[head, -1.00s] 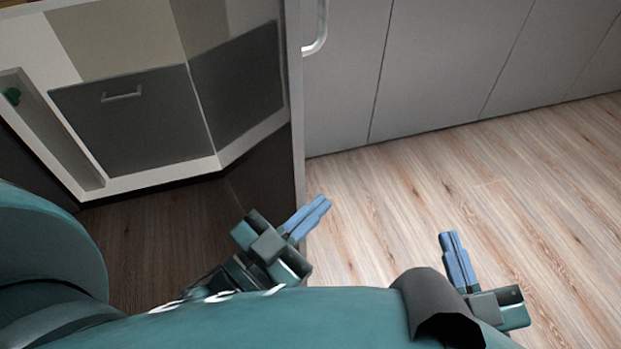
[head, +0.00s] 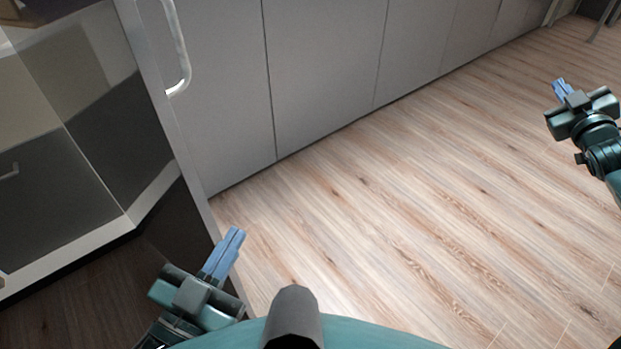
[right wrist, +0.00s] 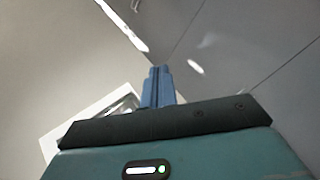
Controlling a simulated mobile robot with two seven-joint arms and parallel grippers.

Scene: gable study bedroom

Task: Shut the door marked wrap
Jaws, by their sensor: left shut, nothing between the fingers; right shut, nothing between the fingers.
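An open door (head: 168,128) stands nearly edge-on at the left of the head view, with a pale metal handle (head: 181,52) on its right side. No wrap label is legible, so I cannot confirm its marking. My left gripper (head: 235,234) is shut and empty, close to the door's lower end in the picture; I cannot tell whether they touch. My right gripper (head: 558,83) is shut and empty at the right of the head view, apart from the door. Its blue fingers (right wrist: 158,72) are together in the right wrist view.
A dark drawer front (head: 45,205) with a small handle is left of the door. A row of grey cabinet fronts (head: 325,60) runs behind it. Bare wooden floor (head: 400,200) fills the middle and right. Thin furniture legs (head: 601,22) show at the far right corner.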

